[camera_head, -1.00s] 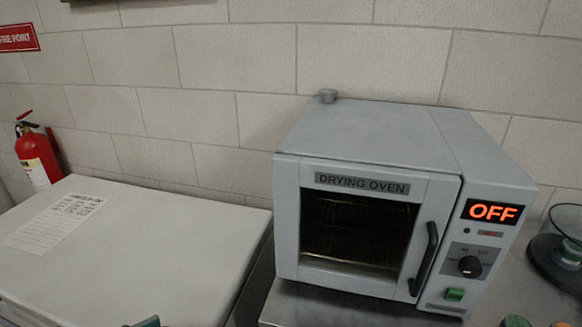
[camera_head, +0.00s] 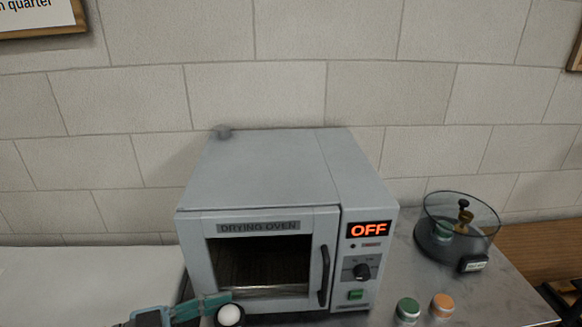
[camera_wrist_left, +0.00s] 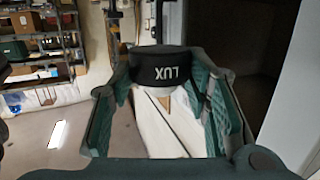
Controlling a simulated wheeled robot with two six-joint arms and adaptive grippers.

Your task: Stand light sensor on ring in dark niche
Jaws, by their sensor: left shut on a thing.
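My left gripper (camera_head: 213,309) comes in at the bottom of the head view, in front of the drying oven. It is shut on the light sensor (camera_head: 229,315), a black round body with a white dome. In the left wrist view the sensor (camera_wrist_left: 163,68) sits between the green fingers of the left gripper (camera_wrist_left: 163,88), its LUX lettering upside down. I cannot make out the ring or tell for certain where the dark niche is. My right gripper is not in view.
The grey drying oven (camera_head: 268,165), its display reading OFF, stands on a metal bench (camera_head: 470,295). Right of it are a glass vessel (camera_head: 458,225), a green-topped jar (camera_head: 408,308) and an orange-topped jar (camera_head: 443,305). A pale flat surface (camera_head: 85,285) lies left.

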